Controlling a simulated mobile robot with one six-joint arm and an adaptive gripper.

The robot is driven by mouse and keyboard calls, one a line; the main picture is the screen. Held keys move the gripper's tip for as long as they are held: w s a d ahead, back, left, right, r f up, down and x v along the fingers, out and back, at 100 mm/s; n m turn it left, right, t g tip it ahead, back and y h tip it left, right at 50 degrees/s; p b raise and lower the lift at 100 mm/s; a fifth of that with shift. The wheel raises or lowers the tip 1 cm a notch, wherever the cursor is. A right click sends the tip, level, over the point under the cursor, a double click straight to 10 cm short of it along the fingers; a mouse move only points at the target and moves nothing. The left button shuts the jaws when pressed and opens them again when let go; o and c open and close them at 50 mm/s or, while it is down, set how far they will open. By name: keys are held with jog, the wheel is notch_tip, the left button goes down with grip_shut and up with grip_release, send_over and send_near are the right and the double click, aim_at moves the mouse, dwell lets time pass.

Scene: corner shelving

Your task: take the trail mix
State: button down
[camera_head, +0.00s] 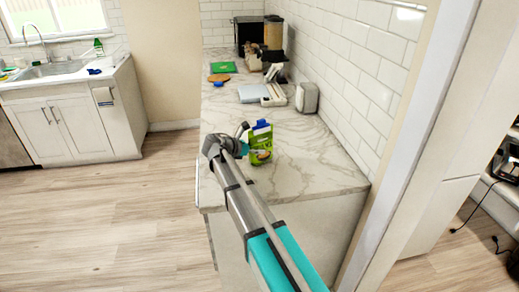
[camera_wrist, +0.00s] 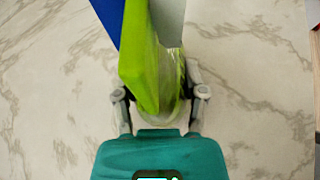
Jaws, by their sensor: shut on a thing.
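The trail mix (camera_head: 261,147) is a green packet with a picture on its front and a blue part at its top. It is upright over the near part of the marble counter (camera_head: 310,165). My gripper (camera_head: 243,148) is at its left side in the head view. In the wrist view the green packet (camera_wrist: 140,60) stands between the two fingers of my gripper (camera_wrist: 160,100), which is shut on it. A blue part and a grey part show at the top of that view. I cannot tell whether the packet's bottom touches the counter.
Farther back on the counter are a green board (camera_head: 223,67), an orange item (camera_head: 219,78), a pale box (camera_head: 252,93) and a grey toaster-like item (camera_head: 307,97). A white tiled wall (camera_head: 355,60) bounds the right side. Open floor (camera_head: 100,215) lies to the left.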

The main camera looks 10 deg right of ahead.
jog(key=shift+c, duration=0.4)
grip_release()
